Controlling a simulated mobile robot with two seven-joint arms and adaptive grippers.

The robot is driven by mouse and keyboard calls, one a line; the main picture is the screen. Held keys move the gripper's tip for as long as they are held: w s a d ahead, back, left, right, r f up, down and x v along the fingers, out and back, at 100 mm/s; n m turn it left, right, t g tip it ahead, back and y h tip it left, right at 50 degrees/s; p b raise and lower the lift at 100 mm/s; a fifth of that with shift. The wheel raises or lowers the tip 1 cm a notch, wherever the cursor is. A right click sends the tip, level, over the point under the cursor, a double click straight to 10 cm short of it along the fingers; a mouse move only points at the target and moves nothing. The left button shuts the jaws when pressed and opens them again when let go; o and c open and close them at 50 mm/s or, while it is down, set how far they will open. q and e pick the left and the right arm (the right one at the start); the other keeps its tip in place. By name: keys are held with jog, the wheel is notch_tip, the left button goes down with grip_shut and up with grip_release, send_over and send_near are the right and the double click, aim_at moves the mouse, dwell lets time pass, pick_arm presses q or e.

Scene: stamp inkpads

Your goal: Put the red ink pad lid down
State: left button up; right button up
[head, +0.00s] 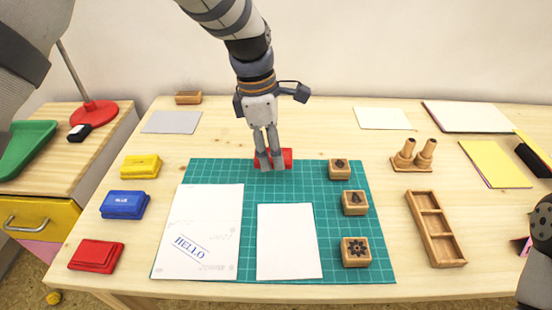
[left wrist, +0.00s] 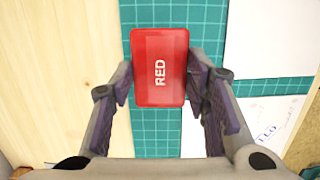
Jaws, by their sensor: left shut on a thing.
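The red ink pad lid (left wrist: 159,67), marked "RED", is held between the fingers of my left gripper (left wrist: 160,88) in the left wrist view. In the head view my left gripper (head: 268,163) is shut on the red lid (head: 287,157) at the back edge of the green cutting mat (head: 345,275). I cannot tell whether the lid touches the mat. A red ink pad (head: 96,255) sits at the front left of the table. My right gripper is not clearly in view; part of my right arm shows at the right edge.
A blue ink pad (head: 124,204) and a yellow one (head: 141,167) stand left of the mat. White papers (head: 288,245) lie on the mat with wooden stamps (head: 356,251) to their right. A wooden tray (head: 436,229) stands farther right. Bare table lies behind the mat.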

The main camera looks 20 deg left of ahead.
aim_at(273, 171)
pick_arm(q)
jog(key=shift+w+f, duration=0.25)
jog(key=shift+f, duration=0.75)
jog(key=shift+w+f, duration=0.25)
jog(key=shift+f, duration=0.75)
jog(key=o, duration=0.8)
jog(key=shift+f, duration=0.1)
jog(key=shift+o, duration=0.2)
jog(key=r, duration=0.4)
jog(key=a+r, duration=0.1)
jog(key=r, duration=0.7)
jog(key=shift+s+a+r, duration=0.2)
jog(key=shift+s+a, duration=0.05)
jog(key=shift+a, duration=0.15)
